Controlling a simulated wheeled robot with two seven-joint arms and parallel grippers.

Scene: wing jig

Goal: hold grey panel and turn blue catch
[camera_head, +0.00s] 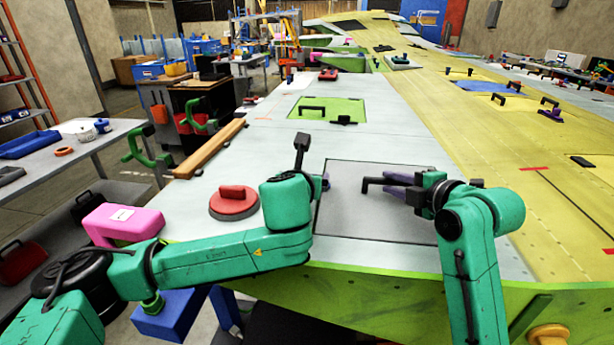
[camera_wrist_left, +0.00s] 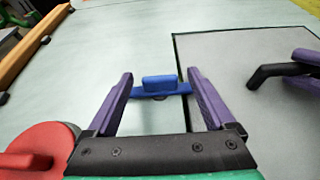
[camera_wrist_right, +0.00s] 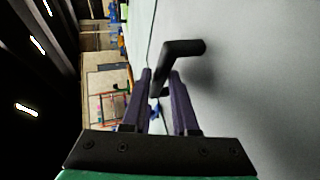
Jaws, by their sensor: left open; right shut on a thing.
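The grey panel (camera_head: 350,222) lies flat in the wing skin with a dark outline; part of it shows in the left wrist view (camera_wrist_left: 245,120). Its black handle (camera_head: 372,183) stands up from it, also seen in the left wrist view (camera_wrist_left: 270,75) and right wrist view (camera_wrist_right: 182,48). My right gripper (camera_head: 396,181) is shut on this handle. The blue catch (camera_wrist_left: 160,86) sits just outside the panel's left edge. My left gripper (camera_wrist_left: 160,76) is open, its purple fingers on either side of the catch's raised tab. In the head view my left arm hides the catch.
A red disc (camera_head: 233,202) with a grip lies left of my left forearm, near a pink block (camera_head: 122,222). A wooden bar (camera_head: 210,148) runs along the wing's left edge. A green panel (camera_head: 328,109) with black handles lies farther up. The yellow skin (camera_head: 480,130) spans the right.

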